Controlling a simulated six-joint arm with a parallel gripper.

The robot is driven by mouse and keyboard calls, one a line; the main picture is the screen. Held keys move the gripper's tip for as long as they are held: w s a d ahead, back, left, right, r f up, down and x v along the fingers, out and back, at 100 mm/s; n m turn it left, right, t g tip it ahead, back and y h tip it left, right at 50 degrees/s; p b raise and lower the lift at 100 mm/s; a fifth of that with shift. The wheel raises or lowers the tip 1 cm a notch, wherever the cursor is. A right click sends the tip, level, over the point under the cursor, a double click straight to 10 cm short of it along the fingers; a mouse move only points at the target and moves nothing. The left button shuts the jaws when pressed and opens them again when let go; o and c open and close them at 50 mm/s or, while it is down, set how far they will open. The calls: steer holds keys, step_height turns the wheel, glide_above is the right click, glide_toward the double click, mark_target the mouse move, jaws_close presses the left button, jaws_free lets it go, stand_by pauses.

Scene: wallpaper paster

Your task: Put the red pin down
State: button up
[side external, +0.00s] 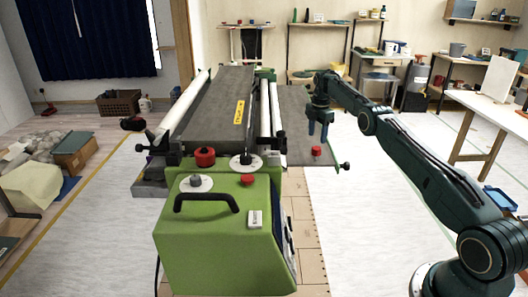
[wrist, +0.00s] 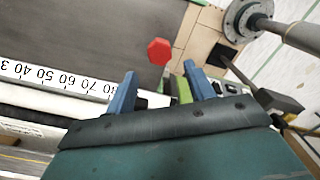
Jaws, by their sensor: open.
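The red pin (side external: 316,151) shows as a small red piece against the dark grey side board of the green paster, just below my gripper (side external: 318,143). In the wrist view its red hexagonal top (wrist: 159,51) lies just past my blue fingertips, in line with the space between them. My gripper (wrist: 160,72) is open, with its fingers apart and nothing held between them. I cannot tell the exact gap between the fingertips and the pin. Whatever is under the pin's head is hidden.
The green paster (side external: 215,240) has a black handle and red knobs (side external: 205,157) on top. A white roller (side external: 265,110) runs left of my gripper. A numbered scale (wrist: 60,80) shows in the wrist view. A white table (side external: 490,110) stands at the right.

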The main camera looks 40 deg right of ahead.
steer(key=shift+r, duration=0.75)
steer(key=shift+w+a+r, duration=0.1)
steer(key=shift+a+r, duration=0.05)
steer(key=shift+r, duration=0.3)
steer(key=s+a+r+m+t, duration=0.1)
steer(key=s+a+r+m, duration=0.15)
steer(key=a+r, duration=0.7)
steer(key=s+a+r+m+t, duration=0.1)
steer(key=s+a+r+m, duration=0.15)
steer(key=a+r, duration=0.65)
steer(key=s+a+r+m+t, duration=0.1)
steer(key=s+a+r+m, duration=0.3)
steer(key=s+a+r, duration=0.45)
steer(key=s+a+f+m+t, duration=0.1)
steer(key=s+a+f+m, duration=0.1)
steer(key=s, duration=0.7)
steer(key=s+a+f+m, duration=0.2)
steer(key=s+a+f, duration=0.1)
steer(key=s, duration=0.6)
steer(key=s+a+f+m+t, duration=0.1)
steer(key=s+a+f+m, duration=0.1)
steer(key=s, duration=0.7)
steer(key=shift+a+f+t, duration=0.3)
steer(key=shift+a+f, duration=0.05)
steer(key=shift+f, duration=0.15)
